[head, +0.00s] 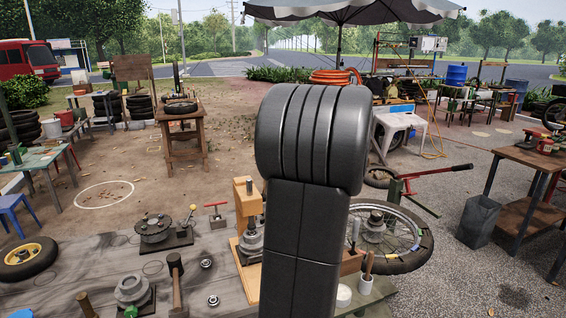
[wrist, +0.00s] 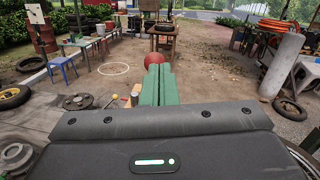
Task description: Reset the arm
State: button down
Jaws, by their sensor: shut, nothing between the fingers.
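My arm stands upright in the middle of the head view and hides part of the bench and yard behind it. My gripper is not visible in the head view. In the wrist view, my gripper (wrist: 159,72) shows as two green fingers side by side, shut with nothing between them. The fingers point out over the open yard, above and clear of the bench. A red round thing (wrist: 154,58) shows just past the fingertips; I cannot tell what it is.
The near bench (head: 60,265) carries a dark round metal part (head: 155,228), a hammer (head: 176,285) and a wooden-framed press (head: 246,235). A spoked wheel (head: 400,238) lies at right. A wooden table (head: 185,125) stands farther back; the dirt ground between is mostly free.

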jog(key=s+d+r, duration=0.2)
jog(key=s+r, duration=0.1)
jog(key=s, duration=0.1)
jog(key=shift+s+d+r+b, duration=0.25)
jog(key=shift+s+r+b, duration=0.05)
jog(key=shift+s, duration=0.05)
jog(key=shift+w+f, duration=0.1)
